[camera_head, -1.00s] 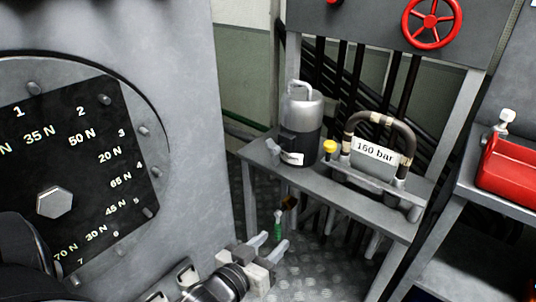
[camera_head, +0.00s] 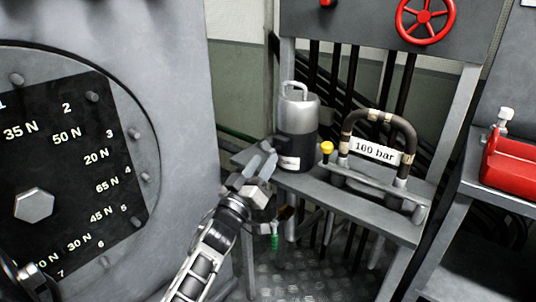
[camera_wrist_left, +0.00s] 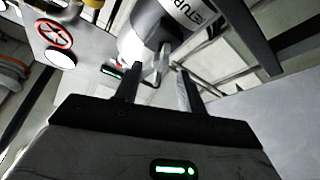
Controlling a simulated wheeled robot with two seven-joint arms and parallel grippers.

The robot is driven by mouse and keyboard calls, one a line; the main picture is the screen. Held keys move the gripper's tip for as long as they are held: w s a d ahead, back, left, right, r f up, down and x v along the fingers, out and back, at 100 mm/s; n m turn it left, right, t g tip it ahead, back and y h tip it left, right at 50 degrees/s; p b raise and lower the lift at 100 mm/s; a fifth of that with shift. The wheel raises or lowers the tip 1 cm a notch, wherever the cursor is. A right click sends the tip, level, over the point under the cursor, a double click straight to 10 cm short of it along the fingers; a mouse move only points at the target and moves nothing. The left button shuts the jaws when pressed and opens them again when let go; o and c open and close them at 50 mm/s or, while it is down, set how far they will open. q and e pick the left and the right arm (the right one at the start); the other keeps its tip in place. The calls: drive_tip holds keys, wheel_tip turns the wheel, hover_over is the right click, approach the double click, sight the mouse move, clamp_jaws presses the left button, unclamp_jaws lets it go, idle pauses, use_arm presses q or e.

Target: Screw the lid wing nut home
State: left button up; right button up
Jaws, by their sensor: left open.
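A dark canister (camera_head: 297,140) with a silver lid and top handle stands upright on the grey shelf. A small grey wing nut (camera_wrist_left: 162,62) shows at the canister's side in the left wrist view, near the gap between my fingers. In the head view it is mostly hidden behind my gripper. My left gripper (camera_head: 262,165) is open, just left of the canister's lower part, its fingers pointing up toward it. In the left wrist view the fingers (camera_wrist_left: 159,80) stand apart, with the canister (camera_wrist_left: 145,35) beyond them. I cannot tell whether they touch the nut. My right gripper is not in view.
The shelf (camera_head: 330,200) also holds a hose loop with a "160 bar" label (camera_head: 376,151) and a yellow knob (camera_head: 327,147). A red valve wheel (camera_head: 426,20) is above, a red box (camera_head: 510,163) at right. A large grey housing (camera_head: 175,100) fills the left.

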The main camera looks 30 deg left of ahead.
sight(268, 151)
use_arm(q)
drive_tip(key=shift+x, duration=1.75)
clamp_jaws()
